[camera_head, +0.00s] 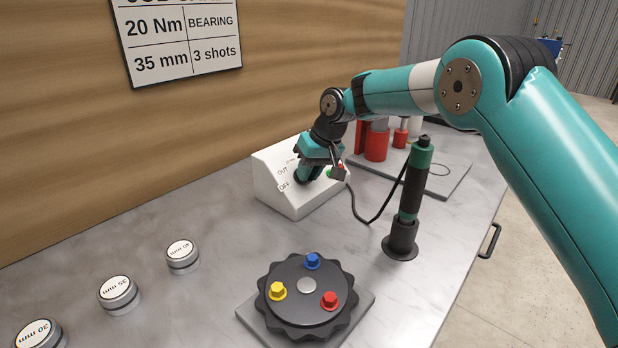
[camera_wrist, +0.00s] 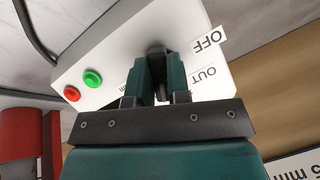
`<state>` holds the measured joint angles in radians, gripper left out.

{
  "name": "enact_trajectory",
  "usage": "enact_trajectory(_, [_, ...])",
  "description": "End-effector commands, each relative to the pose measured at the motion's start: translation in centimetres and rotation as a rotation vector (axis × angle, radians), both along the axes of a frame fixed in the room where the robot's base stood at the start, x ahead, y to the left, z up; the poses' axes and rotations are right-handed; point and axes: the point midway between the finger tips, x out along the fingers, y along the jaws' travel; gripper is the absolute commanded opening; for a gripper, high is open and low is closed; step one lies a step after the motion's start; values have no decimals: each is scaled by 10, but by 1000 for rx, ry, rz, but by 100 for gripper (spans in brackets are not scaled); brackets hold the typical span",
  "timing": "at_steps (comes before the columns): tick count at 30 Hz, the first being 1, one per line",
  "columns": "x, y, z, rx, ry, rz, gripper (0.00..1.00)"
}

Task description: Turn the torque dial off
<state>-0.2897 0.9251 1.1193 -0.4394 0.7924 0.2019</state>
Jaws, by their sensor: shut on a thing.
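The white control box (camera_head: 290,203) stands on the bench against the wooden wall, with labels OUT and OFF on its sloped face. My gripper (camera_head: 305,177) is at this face, pointing down at it. In the wrist view my gripper (camera_wrist: 159,72) is shut on the dark torque dial (camera_wrist: 156,48), whose top shows between the two teal fingers. The OFF and OUT labels are beside the fingers. The fingers hide most of the dial, so its pointer setting cannot be read. A green button (camera_wrist: 92,78) and a red button (camera_wrist: 72,94) are on the same face.
A black tool with a green top (camera_head: 407,200) stands upright in a holder, its cable running to the box. A black round fixture (camera_head: 307,295) with coloured bolts is in front. Several silver cylinders (camera_head: 119,294) line the left. Red parts (camera_head: 376,142) stand behind.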

Motion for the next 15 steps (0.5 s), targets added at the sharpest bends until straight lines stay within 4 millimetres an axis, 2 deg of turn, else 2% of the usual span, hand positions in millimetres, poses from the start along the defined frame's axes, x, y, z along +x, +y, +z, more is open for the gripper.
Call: enact_trajectory(15, [0,0,-2,-229,-234,362,0])
